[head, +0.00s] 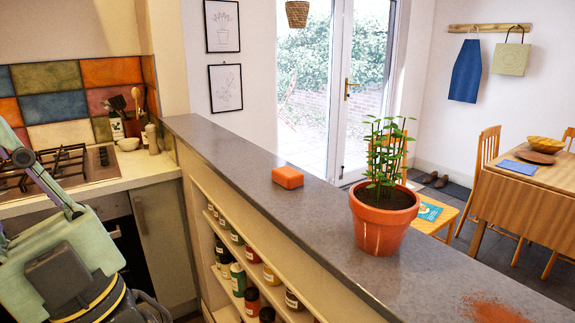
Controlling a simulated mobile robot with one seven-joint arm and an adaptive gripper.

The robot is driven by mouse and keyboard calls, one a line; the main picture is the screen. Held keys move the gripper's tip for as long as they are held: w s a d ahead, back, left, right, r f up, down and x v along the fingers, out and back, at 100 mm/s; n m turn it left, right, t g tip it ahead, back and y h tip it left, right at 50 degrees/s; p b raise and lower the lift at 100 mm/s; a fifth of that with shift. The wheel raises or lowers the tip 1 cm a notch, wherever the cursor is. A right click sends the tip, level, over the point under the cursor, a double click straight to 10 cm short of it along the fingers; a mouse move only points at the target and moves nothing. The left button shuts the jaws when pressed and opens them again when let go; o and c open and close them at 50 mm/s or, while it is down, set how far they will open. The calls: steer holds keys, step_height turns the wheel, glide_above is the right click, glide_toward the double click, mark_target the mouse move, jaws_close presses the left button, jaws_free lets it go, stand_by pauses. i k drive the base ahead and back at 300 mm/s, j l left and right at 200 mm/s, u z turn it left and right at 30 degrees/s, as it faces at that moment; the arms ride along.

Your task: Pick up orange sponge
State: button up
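The orange sponge (288,177) is a small rounded block. It lies flat on the grey counter top (228,150) of the long half-wall, near the middle of the head view. Nothing touches it, and its top and near sides are in plain sight. My arm shows at the lower left, over the stove side and well apart from the sponge. The fingers of my gripper are not visible; the arm runs out of the picture at the bottom edge.
A potted plant (382,222) in a terracotta pot stands on the same counter, right of the sponge. Reddish powder (492,308) lies farther right. Shelves with several jars (238,278) sit below the counter. The counter around the sponge is clear.

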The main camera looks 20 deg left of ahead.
mark_target(290, 178)
steer(key=i+j+z, duration=0.1)
steer(key=j, duration=0.3)
steer(key=i+j, duration=0.2)
steer(key=j, duration=0.2)
steer(key=i+j+z, duration=0.15)
steer(key=j, duration=0.25)
steer(key=i+j+z, duration=0.1)
steer(key=j, duration=0.35)
steer(key=i+j+z, duration=0.1)
steer(key=j, duration=0.3)
